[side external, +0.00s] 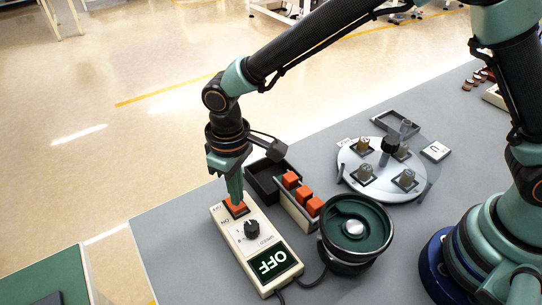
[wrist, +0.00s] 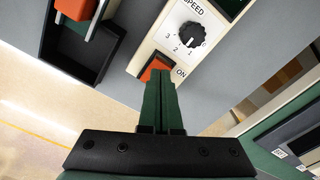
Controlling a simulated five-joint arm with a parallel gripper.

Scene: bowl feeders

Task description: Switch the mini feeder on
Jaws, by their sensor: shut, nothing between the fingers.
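The feeder control box (side external: 259,247) is a cream box on the grey table, with a dark speed knob (side external: 251,229), an orange switch (side external: 236,207) near the "ON" label and a display (side external: 275,264) reading "OFF". In the wrist view the switch (wrist: 155,68) and the knob (wrist: 191,36) also show. My gripper (side external: 236,197) points down, shut and empty, with its tips at the switch. In the wrist view my gripper (wrist: 160,75) covers part of the switch; I cannot tell whether it presses it. A green bowl feeder (side external: 355,225) stands right of the box.
A black tray (side external: 262,182) and a rail with orange blocks (side external: 302,193) lie behind the box. A round plate with several parts (side external: 382,170) stands farther right. Cables run between the box and the bowl. The table's left edge is close to the box.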

